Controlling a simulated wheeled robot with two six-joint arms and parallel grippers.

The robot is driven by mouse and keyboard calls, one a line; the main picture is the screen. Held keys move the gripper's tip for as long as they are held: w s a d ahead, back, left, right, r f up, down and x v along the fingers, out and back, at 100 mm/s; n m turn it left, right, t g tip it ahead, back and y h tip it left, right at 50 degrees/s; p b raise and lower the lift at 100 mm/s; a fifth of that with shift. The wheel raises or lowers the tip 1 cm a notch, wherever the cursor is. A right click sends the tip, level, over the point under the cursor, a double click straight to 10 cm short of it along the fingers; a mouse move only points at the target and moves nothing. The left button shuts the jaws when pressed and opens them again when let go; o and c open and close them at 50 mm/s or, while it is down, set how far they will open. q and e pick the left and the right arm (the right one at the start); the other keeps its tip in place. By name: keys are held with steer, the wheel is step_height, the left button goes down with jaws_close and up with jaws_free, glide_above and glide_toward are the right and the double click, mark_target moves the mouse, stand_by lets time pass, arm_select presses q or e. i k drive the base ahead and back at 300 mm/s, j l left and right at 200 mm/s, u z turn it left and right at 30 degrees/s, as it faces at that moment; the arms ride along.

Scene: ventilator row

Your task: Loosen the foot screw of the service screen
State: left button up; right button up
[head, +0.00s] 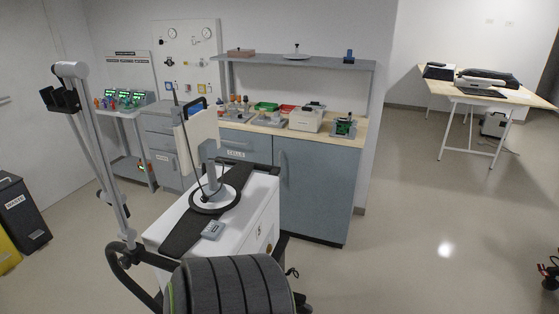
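The service screen (203,131) appears to be the pale panel with a dark handle-like edge on top, left of centre in the head view. It is seen at an angle and stands upright on a grey post. The post rises from a round foot (228,199) with a dark rim, on top of a white cart (262,210). A thin cable runs down beside the post. I cannot make out the foot screw at this distance. Neither of my grippers shows in this view.
A grey jointed pole (107,170) stands at the cart's left. A dark ribbed, rounded object (230,285) fills the near front. Behind is a blue-grey cabinet (315,185) with boxes and parts on its wooden top. A table (480,92) stands far right. The right floor is mostly clear.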

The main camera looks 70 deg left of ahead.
mark_target(204, 200)
steer(key=i+l+u, duration=0.25)
steer(key=i, duration=0.25)
steer(key=i+l+u, duration=0.25)
steer(key=i, duration=0.25)
steer(key=i+j+u, duration=0.1)
steer(key=u, duration=0.35)
steer(key=i+u, duration=0.6)
steer(key=u, duration=0.3)
steer(key=i+l+u, duration=0.1)
steer(key=u, duration=0.35)
steer(key=i+l, duration=0.05)
steer(key=i, duration=0.05)
